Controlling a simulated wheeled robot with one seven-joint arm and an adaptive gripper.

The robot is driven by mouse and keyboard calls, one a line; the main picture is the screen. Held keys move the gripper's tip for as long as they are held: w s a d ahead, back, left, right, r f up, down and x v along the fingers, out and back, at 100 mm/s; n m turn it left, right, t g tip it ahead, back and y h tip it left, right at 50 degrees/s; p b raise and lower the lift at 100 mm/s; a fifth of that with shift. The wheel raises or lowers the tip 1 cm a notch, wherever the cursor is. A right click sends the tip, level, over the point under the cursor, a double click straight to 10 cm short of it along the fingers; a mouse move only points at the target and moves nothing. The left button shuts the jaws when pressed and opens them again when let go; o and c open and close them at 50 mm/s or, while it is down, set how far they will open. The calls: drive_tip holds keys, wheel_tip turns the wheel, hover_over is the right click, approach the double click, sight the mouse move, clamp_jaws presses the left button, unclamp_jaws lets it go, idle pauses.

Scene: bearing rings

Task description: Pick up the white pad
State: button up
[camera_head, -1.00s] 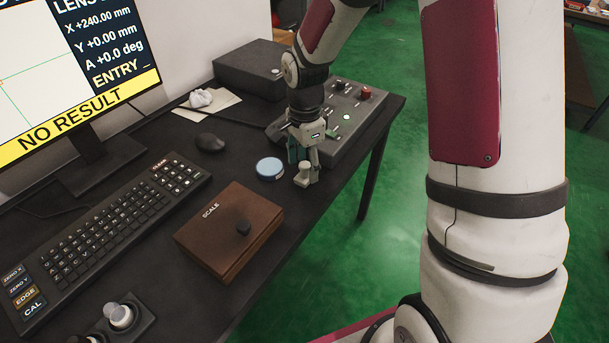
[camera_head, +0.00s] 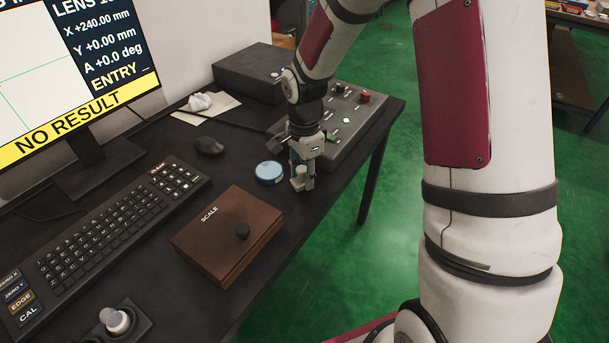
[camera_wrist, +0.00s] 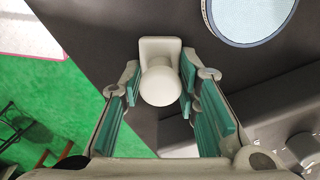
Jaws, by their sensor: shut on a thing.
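The white pad (camera_wrist: 162,84) is a pale piece with a round knob on a small squarish base. In the wrist view it sits between the two fingertips. My gripper (camera_wrist: 160,80) is shut on its knob, with green-lined fingers at either side. In the head view my gripper (camera_head: 302,168) points down at the table's right part, and the pad (camera_head: 301,172) is partly hidden by the fingers. The pad appears at table level; I cannot tell whether it touches the table.
A round tin with a light blue top (camera_head: 269,172) lies just left of my gripper. A control box (camera_head: 345,130) stands close behind. A brown SCALE box (camera_head: 227,237), a mouse (camera_head: 208,146) and a keyboard (camera_head: 110,220) are nearer or left. The table's right edge is close.

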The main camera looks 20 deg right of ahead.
drive_tip(key=shift+r, duration=0.55)
drive_tip(key=r, duration=0.1)
drive_tip(key=r+p, duration=0.1)
drive_tip(key=shift+s+r, duration=0.3)
drive_tip(key=shift+s, duration=0.1)
drive_tip(key=s+r+p, duration=0.1)
drive_tip(key=s, duration=1.4)
drive_tip(key=shift+d, duration=0.3)
drive_tip(key=shift+r, duration=0.1)
